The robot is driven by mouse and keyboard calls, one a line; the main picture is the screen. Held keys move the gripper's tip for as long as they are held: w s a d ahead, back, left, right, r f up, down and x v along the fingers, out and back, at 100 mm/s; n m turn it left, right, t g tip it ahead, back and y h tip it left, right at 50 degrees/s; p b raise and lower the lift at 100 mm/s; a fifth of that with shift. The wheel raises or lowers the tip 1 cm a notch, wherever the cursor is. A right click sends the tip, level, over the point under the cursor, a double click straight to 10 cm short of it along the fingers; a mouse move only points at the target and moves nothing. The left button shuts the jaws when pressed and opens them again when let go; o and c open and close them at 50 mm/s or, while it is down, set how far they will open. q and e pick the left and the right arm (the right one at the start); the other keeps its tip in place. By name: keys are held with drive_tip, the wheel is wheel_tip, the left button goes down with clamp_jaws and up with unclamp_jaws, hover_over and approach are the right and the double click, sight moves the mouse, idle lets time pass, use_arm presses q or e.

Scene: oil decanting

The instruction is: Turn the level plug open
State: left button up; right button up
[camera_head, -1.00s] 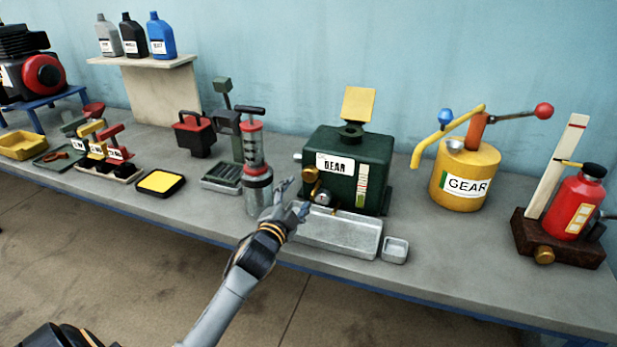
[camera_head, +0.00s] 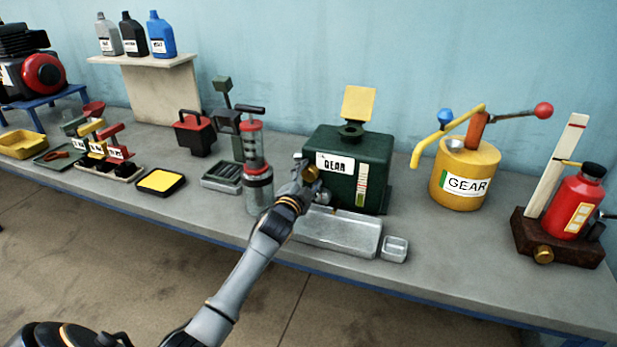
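The dark green gear box (camera_head: 375,155) stands on the bench, with a white label, a sight strip on its right side and a raised yellow flap on top. The brass level plug (camera_head: 311,174) shows at the left of its front face, partly covered by my gripper. My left gripper (camera_head: 308,180) is at the plug, its fingers around or beside it; I cannot tell if they press on it. A round metal fitting (camera_head: 323,198) sits just below. My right gripper is not in view.
A grey metal tray (camera_head: 340,235) lies below the box, with a small dish (camera_head: 395,249) to its right. A red and silver pump cylinder (camera_head: 254,150) stands close left of my gripper. A yellow gear can (camera_head: 466,172) and a red bottle (camera_head: 578,202) stand farther right.

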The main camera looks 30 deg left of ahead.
use_arm(q)
drive_tip(key=c, duration=0.7)
drive_tip(key=shift+m, duration=0.4)
drive_tip(key=m, duration=0.4)
drive_tip(key=shift+m+p, duration=0.35)
drive_tip(key=shift+m, duration=0.05)
drive_tip(key=m, duration=0.6)
drive_tip(key=shift+f+p, duration=0.1)
drive_tip(key=shift+p, duration=0.25)
drive_tip(key=m+p, duration=0.1)
drive_tip(key=m, duration=0.4)
drive_tip(key=shift+m, duration=0.4)
drive_tip(key=m+p, duration=0.1)
drive_tip(key=m, duration=0.2)
drive_tip(key=shift+f+m+p, duration=0.15)
drive_tip(key=shift+m+p, duration=0.5)
drive_tip(key=shift+m, duration=1.05)
